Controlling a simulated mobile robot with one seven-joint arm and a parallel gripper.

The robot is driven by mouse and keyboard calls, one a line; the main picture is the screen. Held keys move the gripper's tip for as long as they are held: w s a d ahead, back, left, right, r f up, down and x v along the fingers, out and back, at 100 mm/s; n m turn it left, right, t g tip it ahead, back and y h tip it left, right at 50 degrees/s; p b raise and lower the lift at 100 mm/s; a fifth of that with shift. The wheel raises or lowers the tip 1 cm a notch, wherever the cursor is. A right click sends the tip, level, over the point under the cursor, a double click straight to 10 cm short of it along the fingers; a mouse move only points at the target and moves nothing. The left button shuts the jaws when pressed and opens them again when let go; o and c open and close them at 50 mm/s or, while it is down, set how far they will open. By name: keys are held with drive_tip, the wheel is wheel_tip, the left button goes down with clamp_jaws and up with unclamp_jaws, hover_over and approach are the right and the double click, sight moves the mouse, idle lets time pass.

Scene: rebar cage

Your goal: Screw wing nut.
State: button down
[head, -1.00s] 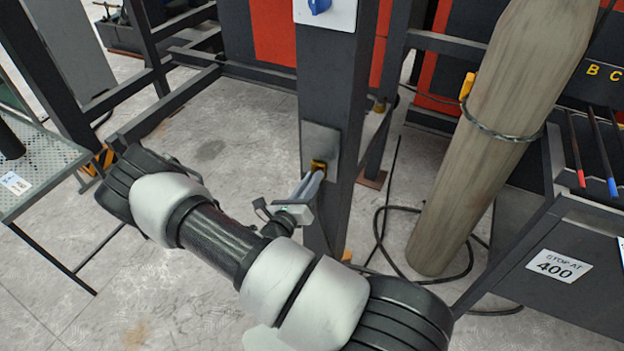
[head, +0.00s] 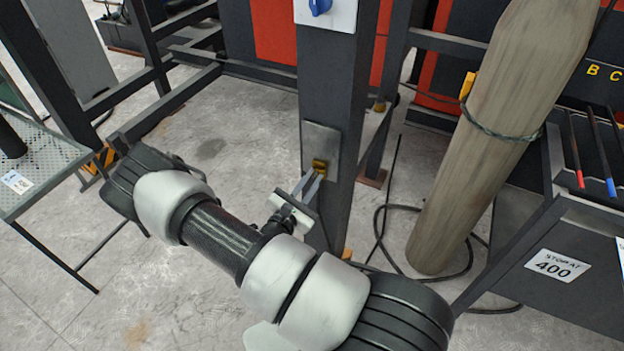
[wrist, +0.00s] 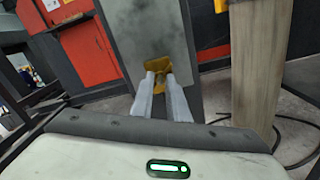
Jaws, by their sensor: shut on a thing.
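The yellow wing nut (head: 319,166) sits on a grey plate (head: 322,140) on the front of a dark upright post. In the wrist view the wing nut (wrist: 172,72) shows between and around my two fingertips, with a wing spreading to each side. My gripper (head: 311,180) is shut on the wing nut, its fingers pointing at the plate. In the wrist view the fingers (wrist: 164,84) hide part of the nut. The stud behind the nut cannot be made out.
A blue rotary switch (head: 319,6) on a white panel is higher on the post. A wooden pole (head: 470,160) leans at the right, beside a black cable on the floor. A bench (head: 570,265) marked "STOP AT 400" is at the right. A perforated table (head: 45,165) stands left.

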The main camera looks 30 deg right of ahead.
drive_tip(key=m, duration=0.3)
drive_tip(key=shift+m, duration=0.3)
drive_tip(key=shift+a+m, duration=0.1)
drive_tip(key=shift+m, duration=1.7)
drive_tip(key=c, duration=1.7)
unclamp_jaws()
drive_tip(key=v, duration=1.7)
drive_tip(key=shift+s+a, duration=0.15)
